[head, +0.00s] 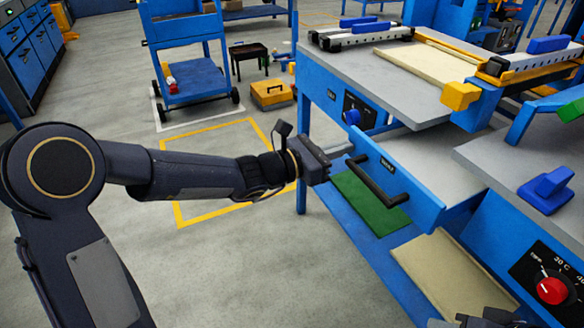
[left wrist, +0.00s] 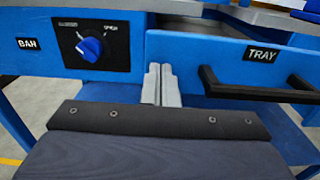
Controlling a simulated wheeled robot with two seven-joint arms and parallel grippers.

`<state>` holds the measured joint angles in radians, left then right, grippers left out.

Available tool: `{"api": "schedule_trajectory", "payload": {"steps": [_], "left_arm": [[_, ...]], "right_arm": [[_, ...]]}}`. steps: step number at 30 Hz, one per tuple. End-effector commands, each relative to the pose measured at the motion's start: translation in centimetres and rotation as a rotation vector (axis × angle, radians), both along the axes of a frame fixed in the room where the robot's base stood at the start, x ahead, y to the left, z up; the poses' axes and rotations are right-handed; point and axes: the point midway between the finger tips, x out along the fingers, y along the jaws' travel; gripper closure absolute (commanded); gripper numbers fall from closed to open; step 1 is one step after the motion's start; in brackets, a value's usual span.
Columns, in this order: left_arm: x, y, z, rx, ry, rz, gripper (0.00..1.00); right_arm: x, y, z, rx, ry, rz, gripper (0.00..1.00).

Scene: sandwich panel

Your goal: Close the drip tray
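The drip tray (head: 412,198) is a blue drawer with a black bar handle (head: 378,182) and a "TRAY" label. It stands pulled out from under the bench. In the left wrist view the tray front (left wrist: 190,50) and its handle (left wrist: 255,92) fill the right side. My left gripper (head: 325,165) is just off the left end of the tray front. In the left wrist view its fingers (left wrist: 160,85) are together with nothing seen between them, left of the handle. Whether they touch the tray front is unclear. A grey part of my right gripper (head: 485,318) shows at the bottom edge, mostly cut off.
A panel with a blue knob (head: 352,117) is left of the tray; it also shows in the left wrist view (left wrist: 89,48). Below the tray, a shelf holds a green panel (head: 368,203) and a beige panel (head: 440,278). A red dial (head: 551,290) is at right.

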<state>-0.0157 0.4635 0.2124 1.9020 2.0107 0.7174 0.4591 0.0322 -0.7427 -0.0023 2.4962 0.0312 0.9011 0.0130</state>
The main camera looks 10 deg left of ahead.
Motion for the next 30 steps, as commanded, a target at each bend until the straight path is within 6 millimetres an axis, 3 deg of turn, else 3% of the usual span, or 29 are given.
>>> {"api": "schedule_trajectory", "payload": {"steps": [1,6,12,19,30], "left_arm": [[0.8,-1.5,-0.4,-0.002,0.0,-0.006,1.0],[3.5,-5.1,-0.2,-0.002,0.001,-0.004,1.0],[5.6,-7.8,-0.1,-0.001,0.001,-0.002,1.0],[6.6,-9.1,0.0,0.0,0.0,0.0,1.0],[6.7,-9.3,0.2,-0.003,-0.002,0.0,1.0]], "right_arm": [[0.0,0.0,-0.7,0.0,0.0,0.0,0.66],[0.0,0.0,-1.3,0.0,0.0,0.0,0.66],[0.0,0.0,-1.5,0.0,0.0,0.0,0.66],[0.0,0.0,-1.6,0.0,0.0,0.0,0.66],[0.0,0.0,-1.6,0.0,0.0,0.0,0.66]]}}
